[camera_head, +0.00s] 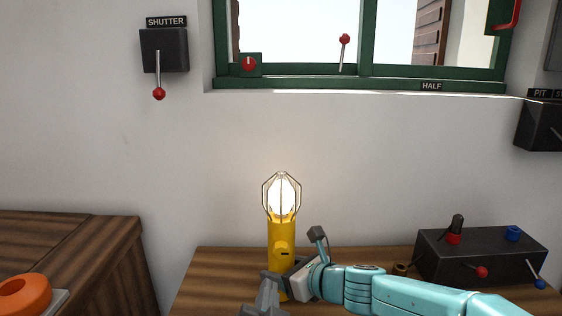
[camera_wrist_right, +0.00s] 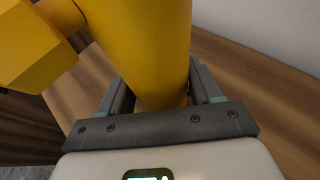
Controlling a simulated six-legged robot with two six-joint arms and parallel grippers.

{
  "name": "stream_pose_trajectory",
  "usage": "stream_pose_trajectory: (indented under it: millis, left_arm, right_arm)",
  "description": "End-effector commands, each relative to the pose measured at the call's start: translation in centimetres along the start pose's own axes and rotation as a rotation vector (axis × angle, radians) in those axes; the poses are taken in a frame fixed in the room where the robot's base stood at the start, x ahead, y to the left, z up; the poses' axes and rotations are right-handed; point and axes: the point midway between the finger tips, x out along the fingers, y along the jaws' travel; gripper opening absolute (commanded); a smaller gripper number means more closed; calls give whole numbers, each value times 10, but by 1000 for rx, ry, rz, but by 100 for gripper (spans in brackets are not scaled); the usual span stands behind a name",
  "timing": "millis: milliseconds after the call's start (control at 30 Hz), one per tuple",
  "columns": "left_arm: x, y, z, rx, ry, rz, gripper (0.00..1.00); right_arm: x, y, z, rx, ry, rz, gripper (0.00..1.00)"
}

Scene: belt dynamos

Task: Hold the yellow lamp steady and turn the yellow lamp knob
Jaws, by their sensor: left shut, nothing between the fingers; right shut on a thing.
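The yellow lamp (camera_head: 282,232) stands upright on the wooden table, with its caged bulb lit. A yellow knob (camera_head: 285,249) sticks out of the lamp's body; a large faceted yellow part, which looks like this knob, shows in the right wrist view (camera_wrist_right: 32,48). My right gripper (camera_head: 277,286) comes in from the right and is shut on the lamp's lower body. In the right wrist view its fingers (camera_wrist_right: 162,90) lie on either side of the yellow body (camera_wrist_right: 145,45). The lamp's base is partly hidden by the gripper. My left gripper is not in view.
A black control box (camera_head: 470,258) with knobs and levers stands on the table (camera_head: 215,275) at the right. A brown cabinet (camera_head: 75,245) with an orange ring (camera_head: 25,293) is at the left. A shutter lever box (camera_head: 164,50) and a green-framed window (camera_head: 360,84) are on the wall.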

Motion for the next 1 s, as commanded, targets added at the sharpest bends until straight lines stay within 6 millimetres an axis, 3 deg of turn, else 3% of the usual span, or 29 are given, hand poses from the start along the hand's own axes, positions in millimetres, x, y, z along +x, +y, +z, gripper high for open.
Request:
stream_pose_trajectory:
  millis: [333,367,433,767,867,1000]
  left_arm:
    - [-2,0,0,0,-1,0,0]
    - [-2,0,0,0,-1,0,0]
    - [-2,0,0,0,-1,0,0]
    - [-1,0,0,0,-1,0,0]
    - [-1,0,0,0,-1,0,0]
    - [-1,0,0,0,-1,0,0]
  right_arm:
    - [-1,0,3,-1,-5,-1,7]
    - [-1,0,3,-1,-5,-1,70]
    - [-1,0,3,-1,-5,-1,92]
    - [-3,0,2,0,-3,-1,93]
    - [-14,-1,2,0,-4,-2,93]
    - [-45,-2,2,-1,-5,-5,93]
